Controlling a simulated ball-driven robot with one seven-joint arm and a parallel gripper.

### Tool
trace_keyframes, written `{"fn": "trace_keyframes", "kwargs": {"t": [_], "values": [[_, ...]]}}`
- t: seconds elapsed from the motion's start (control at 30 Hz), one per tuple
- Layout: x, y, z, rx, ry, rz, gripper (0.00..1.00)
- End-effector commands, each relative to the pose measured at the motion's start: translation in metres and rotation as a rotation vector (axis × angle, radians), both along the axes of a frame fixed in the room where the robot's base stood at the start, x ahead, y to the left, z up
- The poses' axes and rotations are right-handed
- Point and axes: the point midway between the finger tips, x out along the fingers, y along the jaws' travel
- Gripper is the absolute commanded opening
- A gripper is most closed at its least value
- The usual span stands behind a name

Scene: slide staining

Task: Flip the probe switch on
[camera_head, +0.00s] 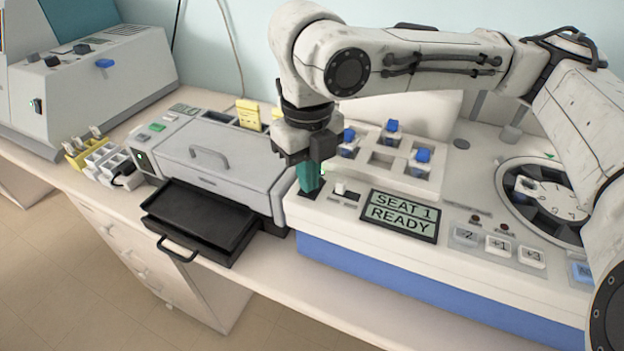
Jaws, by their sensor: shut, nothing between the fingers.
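My gripper (309,184) points straight down at the front left corner of the white and blue console (330,262). Its teal fingertips are together with nothing seen between them. They are just above or at a small dark plate on the console top; I cannot tell if they touch it. A small white lever (340,187) stands on a dark slot just right of the fingertips. No label shows which control is the probe switch, and the fingers hide part of the dark plate beneath them.
A display (399,214) reads "SEAT 1 READY". Blue-capped pieces (392,126) stand in a white rack behind. A grey machine (215,160) with an open black drawer (200,222) stands to the left.

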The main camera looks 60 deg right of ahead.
Motion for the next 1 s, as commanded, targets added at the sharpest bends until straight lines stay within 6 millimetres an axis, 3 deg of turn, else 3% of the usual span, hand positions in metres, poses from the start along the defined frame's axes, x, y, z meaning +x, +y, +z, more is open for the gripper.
{"fn": "trace_keyframes", "kwargs": {"t": [0.8,1.0], "values": [[0.001,0.0,0.064,0.0,-0.002,0.0,0.0],[0.0,0.0,0.066,0.0,-0.002,0.0,0.0]]}}
